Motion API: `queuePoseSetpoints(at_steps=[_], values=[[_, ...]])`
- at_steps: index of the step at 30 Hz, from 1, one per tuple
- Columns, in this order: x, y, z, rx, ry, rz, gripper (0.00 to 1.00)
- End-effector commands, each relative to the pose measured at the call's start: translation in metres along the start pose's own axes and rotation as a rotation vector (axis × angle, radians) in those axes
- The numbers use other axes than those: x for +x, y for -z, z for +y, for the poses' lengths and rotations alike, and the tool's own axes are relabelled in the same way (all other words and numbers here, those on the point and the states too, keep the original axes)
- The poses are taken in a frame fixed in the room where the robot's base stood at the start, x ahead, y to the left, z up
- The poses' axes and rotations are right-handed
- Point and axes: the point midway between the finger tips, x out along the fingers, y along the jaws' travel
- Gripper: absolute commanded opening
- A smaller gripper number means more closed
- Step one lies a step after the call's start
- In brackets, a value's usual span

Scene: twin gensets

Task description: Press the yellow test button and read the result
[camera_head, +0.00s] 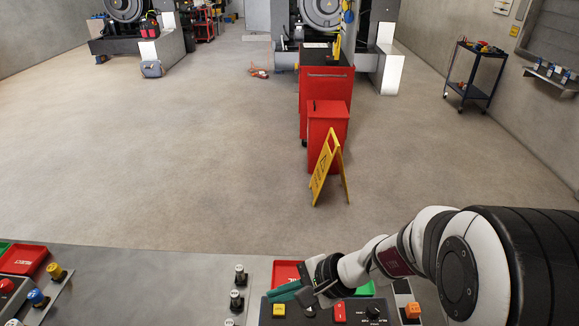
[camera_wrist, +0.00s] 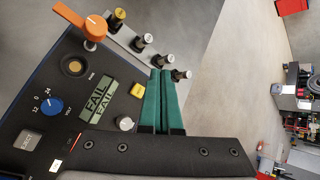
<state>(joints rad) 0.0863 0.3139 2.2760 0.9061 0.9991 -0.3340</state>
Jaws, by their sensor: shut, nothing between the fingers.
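The yellow button (camera_wrist: 138,90) sits on a dark tester panel (camera_wrist: 75,120) in the wrist view. It also shows in the head view (camera_head: 279,310), at the panel's left part. The green display (camera_wrist: 97,100) beside it reads FAIL on two lines. My gripper (camera_wrist: 161,73) has green fingers that are shut together and empty. In the wrist view they lie just right of the yellow button; I cannot tell whether they touch anything. In the head view my gripper (camera_head: 272,297) is over the panel's far edge, close to the yellow button. The display cannot be made out there.
The panel also carries an orange lever (camera_wrist: 92,27), a blue volt knob (camera_wrist: 52,105) and a pale knob (camera_wrist: 125,123). Several dark posts (camera_wrist: 142,42) stand beside it. Red trays (camera_head: 286,271) lie on the bench. A yellow floor sign (camera_head: 323,170) stands beyond.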

Motion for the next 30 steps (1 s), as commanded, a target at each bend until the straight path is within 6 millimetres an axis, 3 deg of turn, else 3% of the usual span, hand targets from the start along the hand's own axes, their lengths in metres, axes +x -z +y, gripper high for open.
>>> queuePoseSetpoints(at_steps=[2,3,5,9,12,30], values=[[-0.033,-0.045,0.017,-0.147,-0.094,-0.009,0.00],[-0.050,-0.065,0.035,-0.217,-0.164,-0.002,0.00],[-0.074,-0.085,0.067,-0.305,-0.276,0.032,0.00],[-0.120,-0.097,0.128,-0.416,-0.486,0.168,0.00],[-0.137,-0.095,0.149,-0.438,-0.559,0.240,0.00],[-0.142,-0.093,0.155,-0.445,-0.581,0.260,0.00]])
